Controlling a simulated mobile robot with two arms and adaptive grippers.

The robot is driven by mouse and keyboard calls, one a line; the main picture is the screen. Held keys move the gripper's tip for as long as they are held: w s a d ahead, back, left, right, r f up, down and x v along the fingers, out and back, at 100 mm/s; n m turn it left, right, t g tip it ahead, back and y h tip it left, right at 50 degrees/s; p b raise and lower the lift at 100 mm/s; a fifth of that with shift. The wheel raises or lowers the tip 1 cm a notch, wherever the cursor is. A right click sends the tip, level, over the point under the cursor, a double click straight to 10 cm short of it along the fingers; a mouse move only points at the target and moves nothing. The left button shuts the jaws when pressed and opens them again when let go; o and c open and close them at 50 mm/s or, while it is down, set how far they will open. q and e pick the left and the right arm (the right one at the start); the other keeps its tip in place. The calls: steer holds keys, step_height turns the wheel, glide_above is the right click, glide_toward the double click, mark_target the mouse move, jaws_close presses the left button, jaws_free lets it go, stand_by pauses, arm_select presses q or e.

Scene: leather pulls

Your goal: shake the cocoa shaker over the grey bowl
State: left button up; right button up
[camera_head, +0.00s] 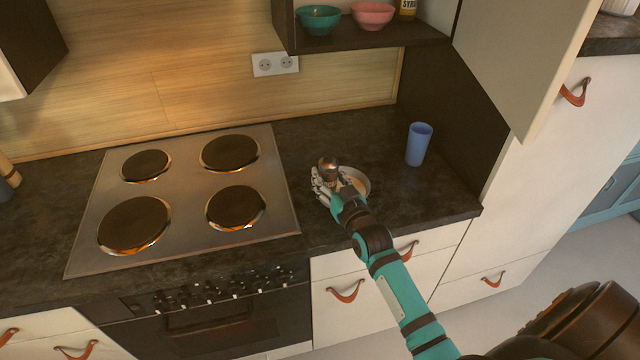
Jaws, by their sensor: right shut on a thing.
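The cocoa shaker (328,167) is a small brown, shiny-topped container. My right gripper (327,182) is shut on it and holds it at the left side of the bowl. The grey bowl (365,181) stands on the dark counter right of the hob, partly hidden behind my gripper and the shaker. Something pale shows inside the bowl. I cannot tell how far the shaker is above the bowl. My left gripper is not in view.
A blue cup (418,144) stands on the counter right of the bowl. The hob (185,190) with its burners lies to the left. A teal bowl (319,20) and a pink bowl (372,15) stand on the shelf (385,39) above. An open cabinet door (520,60) hangs at the upper right.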

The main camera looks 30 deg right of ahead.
steer(key=m, duration=0.1)
steer(key=d+m+p, duration=0.1)
steer(key=m, duration=0.1)
steer(key=shift+d+r+g, duration=0.1)
steer(key=shift+r+g, duration=0.2)
steer(key=shift+g, duration=0.1)
steer(key=m, duration=0.1)
steer(key=m+g+y+p, duration=0.1)
steer(key=m+p, duration=0.1)
steer(key=m, duration=0.1)
steer(key=shift+d+f, duration=0.1)
steer(key=shift+d, duration=0.15)
steer(key=m+y+p, duration=0.1)
steer(key=m, duration=0.1)
steer(key=a+m+g+y+p, duration=0.1)
steer(key=m, duration=0.1)
steer(key=m+y+p, duration=0.1)
steer(key=m, duration=0.1)
steer(key=shift+s+a+f+g, duration=0.1)
steer(key=shift+a+f+g, duration=0.2)
steer(key=shift+a+f, duration=0.1)
steer(key=shift+f, duration=0.25)
steer(key=shift+r+m+y+p, duration=0.4)
steer(key=shift+r+m+p, duration=0.1)
steer(key=shift+m+p, duration=0.2)
steer(key=shift+s, duration=0.1)
